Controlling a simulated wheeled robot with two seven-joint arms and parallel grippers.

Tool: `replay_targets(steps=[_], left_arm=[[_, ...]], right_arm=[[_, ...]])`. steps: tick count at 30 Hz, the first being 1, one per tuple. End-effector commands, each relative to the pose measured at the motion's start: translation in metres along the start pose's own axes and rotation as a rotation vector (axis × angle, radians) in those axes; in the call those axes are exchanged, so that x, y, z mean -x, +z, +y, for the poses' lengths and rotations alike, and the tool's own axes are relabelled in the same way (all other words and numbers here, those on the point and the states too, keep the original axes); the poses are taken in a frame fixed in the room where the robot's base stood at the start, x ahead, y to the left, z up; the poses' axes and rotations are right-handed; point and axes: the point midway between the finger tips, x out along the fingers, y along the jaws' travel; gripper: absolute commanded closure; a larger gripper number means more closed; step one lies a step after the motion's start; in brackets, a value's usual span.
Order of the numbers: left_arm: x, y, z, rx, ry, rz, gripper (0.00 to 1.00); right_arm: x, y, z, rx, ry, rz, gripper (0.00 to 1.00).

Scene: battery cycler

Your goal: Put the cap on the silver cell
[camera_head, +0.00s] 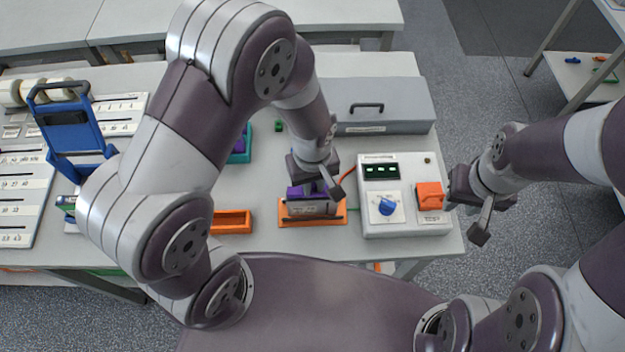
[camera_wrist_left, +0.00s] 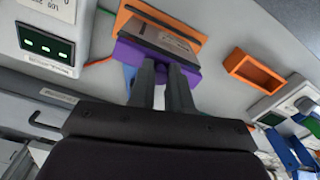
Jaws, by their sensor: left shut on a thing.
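The silver cell (camera_head: 312,208) sits in an orange holder (camera_head: 328,221) at the front of the table. It also shows in the left wrist view (camera_wrist_left: 165,38). The purple cap (camera_wrist_left: 190,68) is against the cell's near side in the wrist view, and I cannot tell whether it is fully seated. In the head view the cap (camera_head: 297,191) shows just behind the cell. My left gripper (camera_wrist_left: 177,80) is shut on the cap, its fingers straight and close together. My right gripper (camera_head: 463,222) hangs at the right beyond the tester; its finger gap is unclear.
A white tester (camera_head: 372,225) with green lights, a blue knob and a red-orange switch (camera_head: 430,195) stands right of the holder. An empty orange tray (camera_head: 232,222) is to the left. A grey case (camera_head: 390,105) lies behind. A blue rack (camera_head: 70,135) stands far left.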

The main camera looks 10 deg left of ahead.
Motion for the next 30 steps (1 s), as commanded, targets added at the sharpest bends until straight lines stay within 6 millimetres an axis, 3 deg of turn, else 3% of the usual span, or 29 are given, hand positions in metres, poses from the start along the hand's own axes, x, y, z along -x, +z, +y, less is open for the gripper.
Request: replay_targets(steps=[26,27,30], left_arm=[[-0.0081,0.0003,-0.0002,0.0,0.0,0.0,1.0],[-0.0081,0.0003,-0.0002,0.0,0.0,0.0,0.79],[-0.0081,0.0003,-0.0002,0.0,0.0,0.0,0.52]], right_arm=[[-0.0036,0.0004,0.0,0.0,0.0,0.0,0.67],[-0.0036,0.0004,0.0,0.0,0.0,0.0,0.67],[-0.0036,0.0004,0.0,0.0,0.0,0.0,0.67]])
